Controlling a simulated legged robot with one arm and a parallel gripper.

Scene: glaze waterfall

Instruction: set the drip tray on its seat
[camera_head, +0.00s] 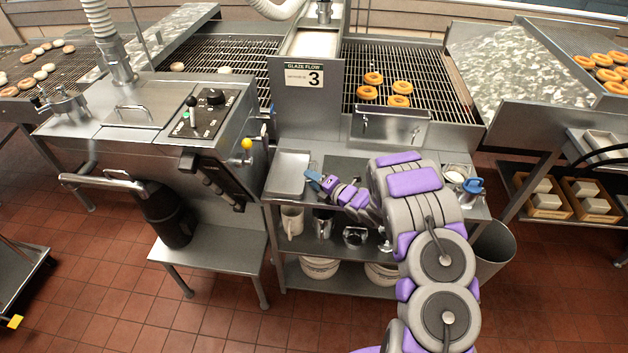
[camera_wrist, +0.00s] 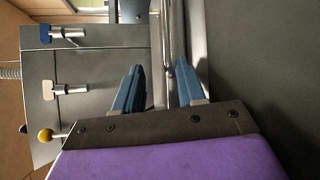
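A shallow silver tray (camera_head: 290,172), which looks like the drip tray, lies on the left end of the steel bench under the glaze unit. My gripper (camera_head: 313,181) is low at its right edge. In the wrist view my gripper's two blue fingers (camera_wrist: 158,80) stand apart. A bright metal edge (camera_wrist: 165,40), apparently the tray's rim, runs up between them. I cannot tell whether a finger touches it. A dark flat rectangle (camera_head: 345,169) lies on the bench right of the tray. I cannot tell whether it is the seat. My arm hides the bench's middle right.
A steel cabinet with a yellow knob (camera_head: 246,144) stands close left of the bench. A handled steel box (camera_head: 390,127) hangs above the bench's back. A blue-handled item (camera_head: 473,186) is at the right end. A pitcher (camera_head: 292,222) and buckets (camera_head: 320,267) sit on shelves below.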

